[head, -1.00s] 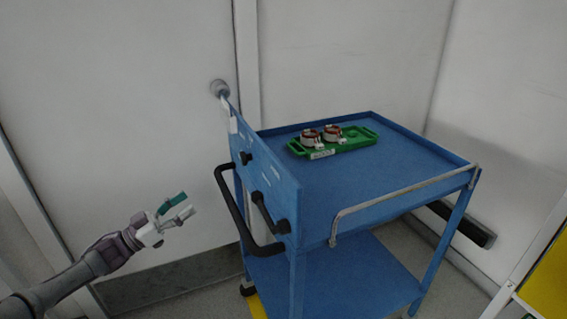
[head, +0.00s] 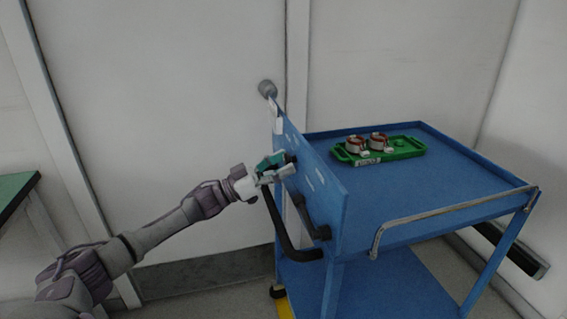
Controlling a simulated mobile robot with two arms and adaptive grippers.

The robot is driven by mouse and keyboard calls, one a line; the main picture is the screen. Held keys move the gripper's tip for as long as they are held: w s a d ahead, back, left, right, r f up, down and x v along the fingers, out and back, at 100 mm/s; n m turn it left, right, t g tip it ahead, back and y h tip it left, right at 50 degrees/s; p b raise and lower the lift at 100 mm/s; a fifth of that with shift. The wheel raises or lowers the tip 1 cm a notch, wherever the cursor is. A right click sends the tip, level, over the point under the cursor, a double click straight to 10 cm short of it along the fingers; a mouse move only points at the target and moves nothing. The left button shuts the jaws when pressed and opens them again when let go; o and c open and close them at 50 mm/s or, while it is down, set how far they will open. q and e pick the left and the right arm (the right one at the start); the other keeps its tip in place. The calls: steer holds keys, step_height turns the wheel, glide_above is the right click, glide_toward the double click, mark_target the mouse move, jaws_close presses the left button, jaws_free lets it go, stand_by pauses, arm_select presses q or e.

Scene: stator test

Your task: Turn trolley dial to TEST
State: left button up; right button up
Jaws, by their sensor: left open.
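The blue trolley (head: 455,198) stands right of centre, with an upright blue panel (head: 327,198) on its left side. The trolley dial (head: 291,158) is a small dark knob on that panel, mostly hidden by my left gripper. My left gripper (head: 283,166) is open, with its fingertips at the dial. I cannot tell whether the fingers touch it. The panel's small white labels are too small to read. My right gripper is out of view.
A black handle (head: 277,225) curves out from the panel below my left gripper, with another dark lever (head: 305,216) beside it. A green tray (head: 405,148) with two copper-wound stators lies on the trolley top. A green-topped table (head: 15,190) is at the left edge.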

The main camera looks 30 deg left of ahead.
arm_select(q)
steer(key=shift+w+d+r, duration=0.1)
steer(key=shift+w+d, duration=0.05)
steer(key=shift+w, duration=0.05)
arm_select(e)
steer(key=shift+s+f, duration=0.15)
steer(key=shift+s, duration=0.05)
arm_select(q)
steer(key=c, duration=1.1)
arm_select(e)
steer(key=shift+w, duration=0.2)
